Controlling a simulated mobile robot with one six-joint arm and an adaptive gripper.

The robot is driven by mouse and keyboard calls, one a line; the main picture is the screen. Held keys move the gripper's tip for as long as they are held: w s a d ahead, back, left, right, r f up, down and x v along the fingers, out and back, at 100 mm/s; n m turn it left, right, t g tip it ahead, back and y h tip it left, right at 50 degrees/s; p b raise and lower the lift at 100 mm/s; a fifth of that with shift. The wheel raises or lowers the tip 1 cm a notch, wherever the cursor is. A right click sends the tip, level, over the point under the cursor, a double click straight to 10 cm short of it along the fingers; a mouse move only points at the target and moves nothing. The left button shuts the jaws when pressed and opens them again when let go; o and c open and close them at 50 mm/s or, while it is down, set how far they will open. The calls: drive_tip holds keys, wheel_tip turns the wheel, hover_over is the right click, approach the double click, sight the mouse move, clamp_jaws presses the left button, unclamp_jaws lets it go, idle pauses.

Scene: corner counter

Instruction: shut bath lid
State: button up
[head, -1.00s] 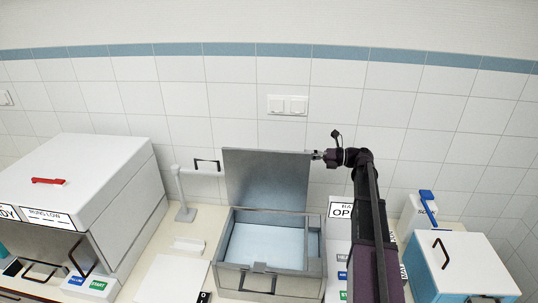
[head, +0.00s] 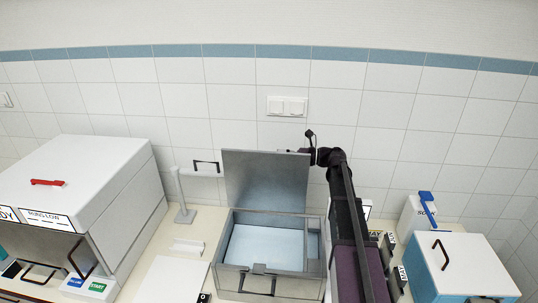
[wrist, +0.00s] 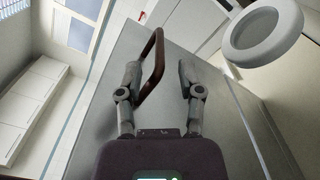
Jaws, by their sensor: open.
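The bath (head: 231,277) is a grey metal box on the counter with pale blue inside. Its grey lid (head: 266,180) stands raised, close to upright, at the back of the box. My gripper (head: 303,151) is at the lid's upper right edge in the head view, with its fingers largely hidden there. In the wrist view my gripper (wrist: 160,75) is open, its two fingers apart in front of a grey panel. A dark reddish-brown bar handle (wrist: 152,65) shows beside the left finger and partly between the fingers; I cannot tell whether they touch.
A white stand (head: 180,195) with a side bar is left of the bath. A large white machine (head: 80,170) fills the left. A blue-and-white box (head: 465,265) with a handle stands at the right. The tiled wall (head: 240,100) is close behind. My arm covers the counter right of the bath.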

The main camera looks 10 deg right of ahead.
sight(270, 153)
drive_tip(key=shift+x, duration=2.3)
clamp_jaws()
